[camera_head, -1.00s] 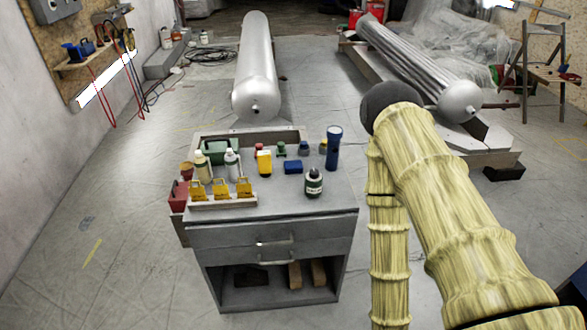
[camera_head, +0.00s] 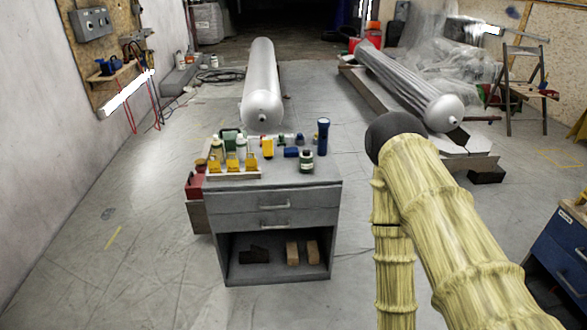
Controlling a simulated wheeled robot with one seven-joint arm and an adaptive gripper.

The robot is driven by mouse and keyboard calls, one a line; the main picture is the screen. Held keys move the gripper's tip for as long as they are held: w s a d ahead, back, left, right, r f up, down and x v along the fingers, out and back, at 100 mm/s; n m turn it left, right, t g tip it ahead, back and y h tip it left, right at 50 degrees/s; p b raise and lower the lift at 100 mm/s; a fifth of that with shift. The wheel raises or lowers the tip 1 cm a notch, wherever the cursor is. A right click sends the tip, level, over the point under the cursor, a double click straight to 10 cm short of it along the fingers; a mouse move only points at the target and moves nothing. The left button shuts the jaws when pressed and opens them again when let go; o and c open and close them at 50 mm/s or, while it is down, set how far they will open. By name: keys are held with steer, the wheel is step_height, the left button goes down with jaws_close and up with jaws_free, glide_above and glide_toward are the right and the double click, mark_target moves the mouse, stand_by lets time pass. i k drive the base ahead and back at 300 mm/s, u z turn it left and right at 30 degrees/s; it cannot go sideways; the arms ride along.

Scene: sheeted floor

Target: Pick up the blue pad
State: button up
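A small blue block (camera_head: 291,152), which looks like the blue pad, lies on top of the grey cabinet (camera_head: 272,199). It sits between a yellow item (camera_head: 267,148) on its left and a dark bottle with a white label (camera_head: 306,161) on its right. An upright blue flashlight (camera_head: 323,137) stands behind and to the right of it. My arm, in a yellow bamboo-like cover with a dark rounded joint, fills the right of the view, right of the cabinet. My gripper is not in view.
White bottles (camera_head: 215,150) and a rack of yellow items (camera_head: 233,167) crowd the cabinet's left. A large grey cylinder (camera_head: 262,85) lies behind it, another (camera_head: 410,85) at back right. A blue cabinet (camera_head: 560,245) stands at right.

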mark_target(289, 152)
steer(key=z, duration=0.85)
steer(key=i, duration=0.95)
steer(key=u, duration=0.6)
steer(key=i, duration=0.7)
steer(key=u, duration=0.7)
